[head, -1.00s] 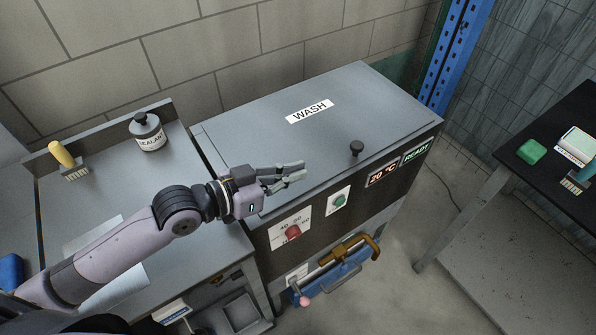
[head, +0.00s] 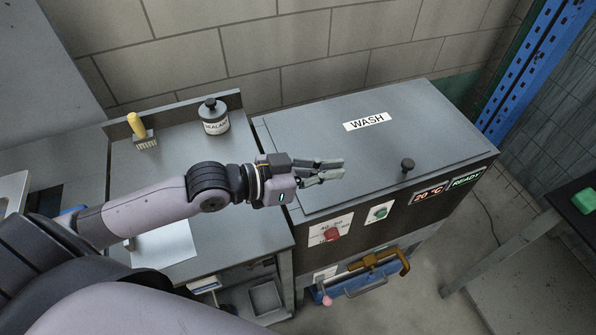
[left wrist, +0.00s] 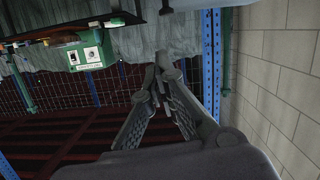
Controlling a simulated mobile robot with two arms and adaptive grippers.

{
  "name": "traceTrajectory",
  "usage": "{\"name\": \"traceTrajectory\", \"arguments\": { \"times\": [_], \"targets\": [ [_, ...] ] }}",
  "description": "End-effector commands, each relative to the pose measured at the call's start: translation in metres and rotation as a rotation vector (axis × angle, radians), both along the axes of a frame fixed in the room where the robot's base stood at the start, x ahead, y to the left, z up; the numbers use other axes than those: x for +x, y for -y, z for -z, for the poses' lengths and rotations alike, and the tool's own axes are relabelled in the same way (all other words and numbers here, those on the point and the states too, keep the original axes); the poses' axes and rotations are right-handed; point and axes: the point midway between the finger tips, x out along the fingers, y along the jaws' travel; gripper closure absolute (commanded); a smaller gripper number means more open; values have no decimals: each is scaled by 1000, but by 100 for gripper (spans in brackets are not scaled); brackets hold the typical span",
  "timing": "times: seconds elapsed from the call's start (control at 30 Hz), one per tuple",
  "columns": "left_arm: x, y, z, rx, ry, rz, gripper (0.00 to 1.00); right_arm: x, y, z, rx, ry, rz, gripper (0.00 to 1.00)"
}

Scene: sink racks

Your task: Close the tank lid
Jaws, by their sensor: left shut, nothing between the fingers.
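The tank lid (head: 345,165) is a grey panel with a WASH label (head: 367,122) on top of the wash tank. It lies flat on the tank in the head view. A black knob (head: 407,164) stands near its front right edge. My left gripper (head: 342,168) is shut and empty, over the left part of the lid; I cannot tell whether it touches. Its fingertips also meet in the left wrist view (left wrist: 160,80). My right gripper is not in view.
The tank front has a red dial (head: 332,235), a green knob (head: 380,212) and a READY display (head: 467,178). A brass-coloured handle (head: 380,260) juts out below.

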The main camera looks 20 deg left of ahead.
Motion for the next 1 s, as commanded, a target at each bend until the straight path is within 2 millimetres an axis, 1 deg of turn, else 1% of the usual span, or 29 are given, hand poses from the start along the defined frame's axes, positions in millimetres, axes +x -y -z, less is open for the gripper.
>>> {"name": "traceTrajectory", "arguments": {
  "times": [0.03, 0.1, 0.3, 0.43, 0.7, 1.0],
  "targets": [
    [-7, -7, 2, 6, -2, 1, 100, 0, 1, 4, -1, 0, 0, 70],
    [-16, -14, -1, 6, -4, 4, 100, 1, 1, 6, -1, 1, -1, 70],
    [-32, -30, -9, 4, -2, 4, 100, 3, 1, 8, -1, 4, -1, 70],
    [-38, -38, -11, 2, -4, -3, 100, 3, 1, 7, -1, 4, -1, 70],
    [-46, -44, -15, 1, 0, 1, 100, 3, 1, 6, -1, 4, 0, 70],
    [-46, -45, -16, 0, 1, 1, 100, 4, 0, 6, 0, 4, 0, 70]
  ]
}}
